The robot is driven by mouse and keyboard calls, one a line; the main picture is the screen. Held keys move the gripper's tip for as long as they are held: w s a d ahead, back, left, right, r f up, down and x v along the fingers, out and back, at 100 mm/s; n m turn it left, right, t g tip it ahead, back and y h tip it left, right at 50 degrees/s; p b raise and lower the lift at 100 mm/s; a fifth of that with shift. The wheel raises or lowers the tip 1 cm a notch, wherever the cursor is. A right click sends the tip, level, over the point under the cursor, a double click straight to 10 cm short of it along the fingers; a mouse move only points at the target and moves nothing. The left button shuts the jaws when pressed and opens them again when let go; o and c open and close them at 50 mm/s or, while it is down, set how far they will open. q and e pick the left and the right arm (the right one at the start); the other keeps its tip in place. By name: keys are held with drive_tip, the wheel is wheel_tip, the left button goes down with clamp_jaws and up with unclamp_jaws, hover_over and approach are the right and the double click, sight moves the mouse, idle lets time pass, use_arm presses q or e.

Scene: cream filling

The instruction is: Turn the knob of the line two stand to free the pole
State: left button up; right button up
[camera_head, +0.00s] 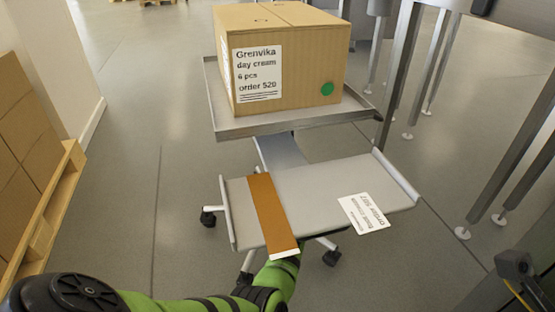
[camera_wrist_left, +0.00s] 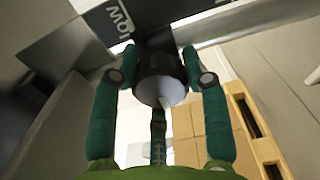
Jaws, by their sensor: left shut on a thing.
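The gripper is shut on the knob, with a finger on either side. In the head view, the wheeled stand has a lower shelf (camera_head: 335,180) and an upper tray (camera_head: 290,128), joined by a grey pole (camera_head: 280,152). My green left arm reaches in from the lower left and goes under the lower shelf, which hides the gripper and knob there. My right gripper is in neither view.
A carton (camera_head: 290,60) rests on the upper tray. An orange-brown strip (camera_head: 270,212) and a white label (camera_head: 364,213) lie on the lower shelf. A loaded pallet (camera_head: 45,215) stands left, metal legs (camera_head: 395,75) right. Floor shows between pallet and stand.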

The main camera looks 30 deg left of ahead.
use_arm(q)
drive_tip(key=shift+a+r+n, duration=0.1)
drive_tip(key=shift+n, duration=0.3)
drive_tip(key=o, duration=1.2)
drive_tip(key=shift+c, duration=0.2)
drive_tip(key=shift+m, duration=0.3)
